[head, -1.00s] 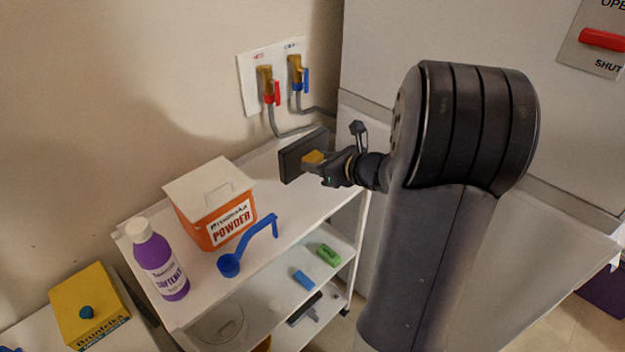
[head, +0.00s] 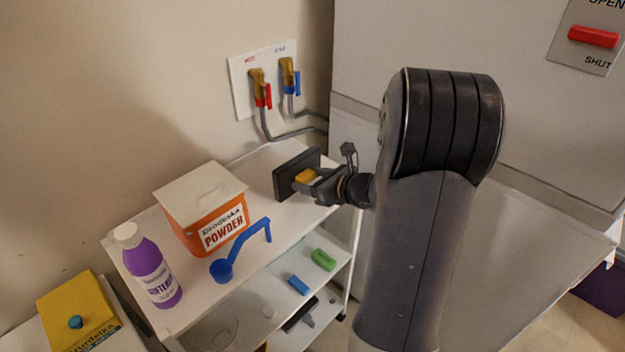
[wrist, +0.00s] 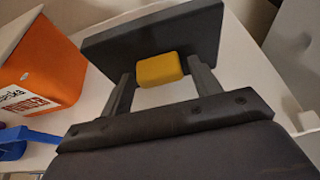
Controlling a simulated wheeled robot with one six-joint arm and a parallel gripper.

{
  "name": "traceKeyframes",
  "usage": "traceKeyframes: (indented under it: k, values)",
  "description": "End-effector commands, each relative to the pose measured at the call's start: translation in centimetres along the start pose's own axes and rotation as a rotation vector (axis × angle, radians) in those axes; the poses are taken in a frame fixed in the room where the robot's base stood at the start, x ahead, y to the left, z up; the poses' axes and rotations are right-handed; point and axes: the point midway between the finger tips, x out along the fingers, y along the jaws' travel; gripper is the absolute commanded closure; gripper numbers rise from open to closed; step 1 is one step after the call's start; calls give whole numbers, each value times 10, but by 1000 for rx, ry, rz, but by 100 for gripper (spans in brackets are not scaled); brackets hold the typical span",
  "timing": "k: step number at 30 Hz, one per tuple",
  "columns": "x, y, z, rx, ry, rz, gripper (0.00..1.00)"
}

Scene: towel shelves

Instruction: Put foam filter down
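The foam filter (head: 291,175) is a dark grey slab with a yellow grip block (head: 305,177) on its near face. It stands on edge at the right end of the shelf unit's white top (head: 262,160). My gripper (head: 312,182) is at the yellow block. In the wrist view the slab (wrist: 150,45) spans the top, and the two fingers (wrist: 160,80) stand on either side of the yellow block (wrist: 158,69). A gap shows beside the block's left side. I cannot tell whether the slab's lower edge touches the shelf.
An orange powder box (head: 205,215), a blue scoop (head: 240,250) and a purple softener bottle (head: 150,268) stand left on the top shelf. Red and blue valve taps (head: 272,85) are on the wall behind. A grey cabinet (head: 460,45) stands at the right.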

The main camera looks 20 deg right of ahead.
Motion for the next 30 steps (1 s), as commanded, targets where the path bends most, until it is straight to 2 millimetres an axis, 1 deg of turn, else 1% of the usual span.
traceKeyframes:
  k: [1,3,11,14,17,24,30]
  values:
    - [0,0,0,0,0,0,36]
    - [0,0,0,0,0,0,33]
    - [-1,0,2,0,0,0,33]
    - [-6,-1,5,0,-1,-2,33]
    - [-24,-2,4,-1,-2,-6,33]
    - [-75,-2,4,0,-2,-7,33]
    - [-106,-1,4,0,-1,-4,33]
